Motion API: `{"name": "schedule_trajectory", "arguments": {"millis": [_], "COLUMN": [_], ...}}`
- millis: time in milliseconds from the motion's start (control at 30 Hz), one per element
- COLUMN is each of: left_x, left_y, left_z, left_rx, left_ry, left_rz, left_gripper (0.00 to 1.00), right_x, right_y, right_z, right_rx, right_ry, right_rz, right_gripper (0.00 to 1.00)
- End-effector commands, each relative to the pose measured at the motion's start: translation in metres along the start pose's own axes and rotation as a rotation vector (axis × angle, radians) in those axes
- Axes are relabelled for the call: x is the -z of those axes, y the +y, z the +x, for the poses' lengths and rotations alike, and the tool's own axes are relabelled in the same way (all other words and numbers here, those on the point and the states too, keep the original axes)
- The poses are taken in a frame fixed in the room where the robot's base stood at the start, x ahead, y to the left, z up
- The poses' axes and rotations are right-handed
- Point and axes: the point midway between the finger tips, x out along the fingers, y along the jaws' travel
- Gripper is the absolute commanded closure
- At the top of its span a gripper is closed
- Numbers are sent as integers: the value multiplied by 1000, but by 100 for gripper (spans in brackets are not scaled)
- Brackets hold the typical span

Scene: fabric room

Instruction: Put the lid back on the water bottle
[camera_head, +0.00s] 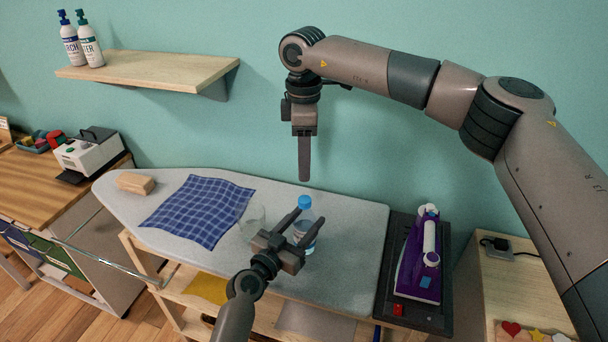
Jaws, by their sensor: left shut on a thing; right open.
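The clear water bottle (307,242) stands upright on the grey ironing board, partly hidden by my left gripper. The blue lid (305,202) is at the bottle's top; I cannot tell whether it is seated or only resting there. My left gripper (308,217) reaches in from the front, with its fingers on either side of the bottle, shut on it. My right gripper (304,178) hangs straight down just above the lid, apart from it. It is seen edge-on, open, and nothing shows between its fingers.
The ironing board (345,225) also bears a blue checked cloth (200,210), a wooden block (136,184) and a clear glass (252,218) left of the bottle. A purple iron (418,265) stands on a dark rest at right.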

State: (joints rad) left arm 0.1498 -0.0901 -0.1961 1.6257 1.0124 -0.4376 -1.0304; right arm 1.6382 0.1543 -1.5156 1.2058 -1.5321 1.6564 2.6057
Motion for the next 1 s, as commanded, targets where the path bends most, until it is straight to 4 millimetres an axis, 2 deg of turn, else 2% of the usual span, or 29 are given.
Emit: {"name": "schedule_trajectory", "arguments": {"millis": [200, 533, 567, 600, 633, 1000], "left_x": [-1, -1, -1, -1, -1, -1], "left_y": [0, 0, 0, 0, 0, 0], "left_z": [0, 0, 0, 0, 0, -2], "left_rx": [0, 0, 0, 0, 0, 0], "left_ry": [-2, -2, -2, -2, -2, -1], "left_rz": [-1, -1, -1, -1, 0, 0], "left_gripper": [100, 100, 46, 37, 32, 32], "right_x": [0, 0, 0, 0, 0, 0], "right_y": [0, 0, 0, 0, 0, 0], "right_z": [-19, -21, -21, -21, -21, -20], "right_rx": [0, 0, 0, 0, 1, 1], "right_ry": [-1, 0, 0, 0, 0, 0], "right_rz": [0, 0, 0, 0, 0, 0], "right_gripper": [54, 54, 54, 54, 54, 54]}}
